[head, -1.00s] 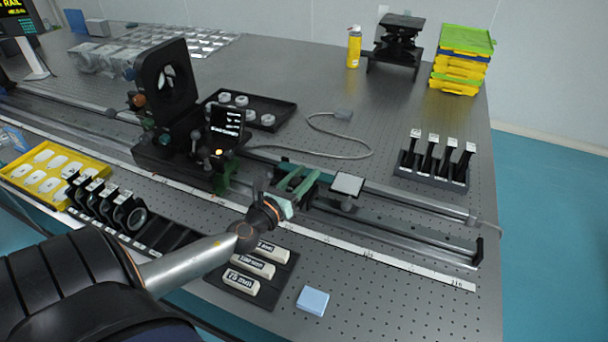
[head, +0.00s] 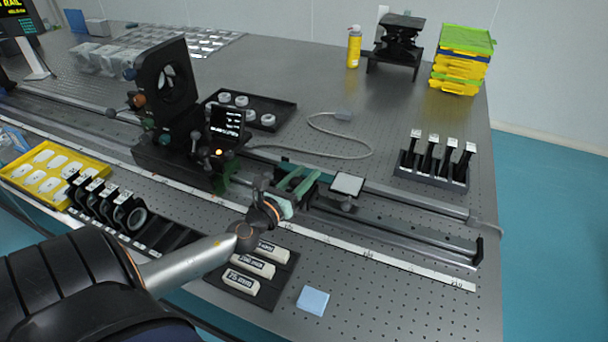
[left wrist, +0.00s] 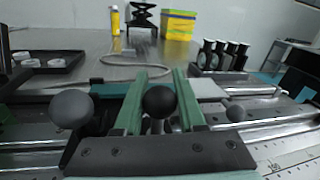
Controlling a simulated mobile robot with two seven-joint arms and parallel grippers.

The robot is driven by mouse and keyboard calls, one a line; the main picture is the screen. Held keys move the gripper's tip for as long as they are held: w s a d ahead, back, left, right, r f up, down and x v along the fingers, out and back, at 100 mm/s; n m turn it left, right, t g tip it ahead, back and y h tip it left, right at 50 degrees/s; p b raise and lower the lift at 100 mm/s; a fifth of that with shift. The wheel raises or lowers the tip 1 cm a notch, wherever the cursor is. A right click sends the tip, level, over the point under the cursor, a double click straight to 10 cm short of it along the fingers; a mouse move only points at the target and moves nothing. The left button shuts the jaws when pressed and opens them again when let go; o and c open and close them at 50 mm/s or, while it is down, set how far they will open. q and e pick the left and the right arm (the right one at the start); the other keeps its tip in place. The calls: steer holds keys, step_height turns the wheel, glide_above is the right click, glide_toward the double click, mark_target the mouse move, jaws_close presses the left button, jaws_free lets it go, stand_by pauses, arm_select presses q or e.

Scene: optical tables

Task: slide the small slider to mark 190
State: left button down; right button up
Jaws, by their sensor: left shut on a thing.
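My left gripper (head: 297,183) is over the rail, its green fingers reaching across a low dark carriage. In the left wrist view the fingers (left wrist: 156,95) stand on either side of a black ball knob (left wrist: 159,101) and are shut on it. The knob appears to belong to the small slider; its body is mostly hidden by the gripper. A square white-topped plate (head: 347,184) sits just right of the gripper, also in the left wrist view (left wrist: 208,88). A white scale strip (head: 390,261) runs along the rail's front; most marks are too small to read. My right gripper is not in view.
A large black mount (head: 168,90) with a small display stands on the rail to the left. The rail (head: 420,215) is clear right of the white plate up to an end stop (head: 479,250). Labelled blocks (head: 250,267) and a blue pad (head: 313,300) lie in front.

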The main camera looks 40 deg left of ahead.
arm_select(q)
steer(key=shift+w+d+r, duration=0.1)
steer(key=shift+d, duration=0.2)
steer(key=w+d+p, duration=0.1)
steer(key=d, duration=0.2)
steer(key=w+d+p, duration=0.1)
steer(key=d, duration=0.2)
steer(key=w+d+p, duration=0.1)
steer(key=d, duration=0.2)
steer(key=shift+d+r, duration=0.2)
steer(key=shift+d, duration=0.05)
steer(key=w+d, duration=0.1)
steer(key=d, duration=0.4)
steer(key=w+d, duration=0.2)
steer(key=d, duration=0.4)
steer(key=w+d, duration=0.2)
steer(key=d, duration=0.3)
steer(key=shift+w+d+f+b, duration=0.1)
steer(key=shift+d+f+b, duration=0.1)
steer(key=shift+b, duration=0.2)
steer(key=c, duration=0.5)
jaws_free()
steer(key=shift+a+f, duration=0.1)
